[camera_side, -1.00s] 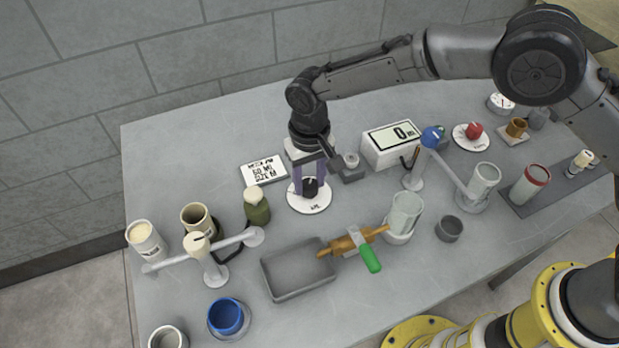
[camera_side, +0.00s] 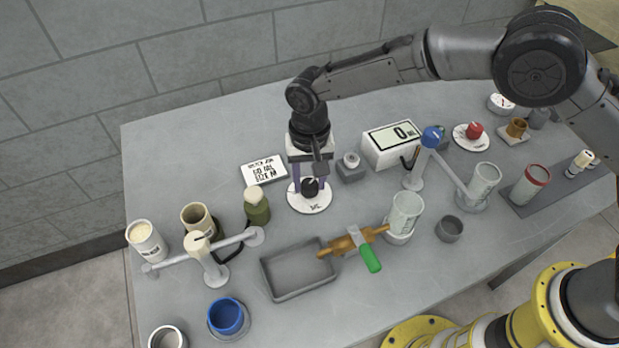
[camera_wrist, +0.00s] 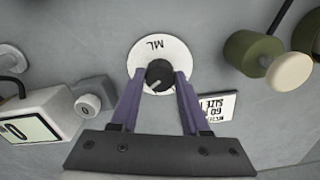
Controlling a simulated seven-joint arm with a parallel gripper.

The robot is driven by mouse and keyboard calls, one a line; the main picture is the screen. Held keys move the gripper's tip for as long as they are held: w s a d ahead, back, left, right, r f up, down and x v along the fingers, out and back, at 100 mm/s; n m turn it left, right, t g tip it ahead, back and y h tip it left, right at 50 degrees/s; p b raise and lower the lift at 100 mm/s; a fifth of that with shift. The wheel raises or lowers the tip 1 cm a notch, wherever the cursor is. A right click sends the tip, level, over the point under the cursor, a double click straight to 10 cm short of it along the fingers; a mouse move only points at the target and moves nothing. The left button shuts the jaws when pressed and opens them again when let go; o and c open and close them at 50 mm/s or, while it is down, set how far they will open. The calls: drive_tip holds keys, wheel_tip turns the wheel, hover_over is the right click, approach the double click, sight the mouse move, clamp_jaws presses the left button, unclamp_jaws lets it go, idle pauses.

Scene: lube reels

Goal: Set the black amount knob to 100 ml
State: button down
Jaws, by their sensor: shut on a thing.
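The black amount knob (camera_side: 311,187) sits at the middle of a white round dial (camera_side: 310,205) on the table. In the wrist view the knob (camera_wrist: 159,76) shows a light pointer line, and the dial (camera_wrist: 160,47) carries the letters ML. My gripper (camera_side: 311,182) points down over the dial. Its two purple fingers (camera_wrist: 159,82) are shut on the knob, one at each side. Other dial markings are too small or hidden to read. The counter box (camera_side: 392,145) shows 0.
A white card (camera_side: 264,171) lies behind left of the dial; an olive bottle (camera_side: 257,206) stands at its left. A small grey block with a round button (camera_side: 350,166) is close on the right. A grey tray (camera_side: 298,272) lies in front, beside a green-handled tool (camera_side: 370,258).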

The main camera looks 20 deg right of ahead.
sight(310, 184)
drive_tip(key=shift+r, duration=0.15)
drive_tip(key=shift+c, duration=1.9)
unclamp_jaws()
wheel_tip(310, 184, up, 14)
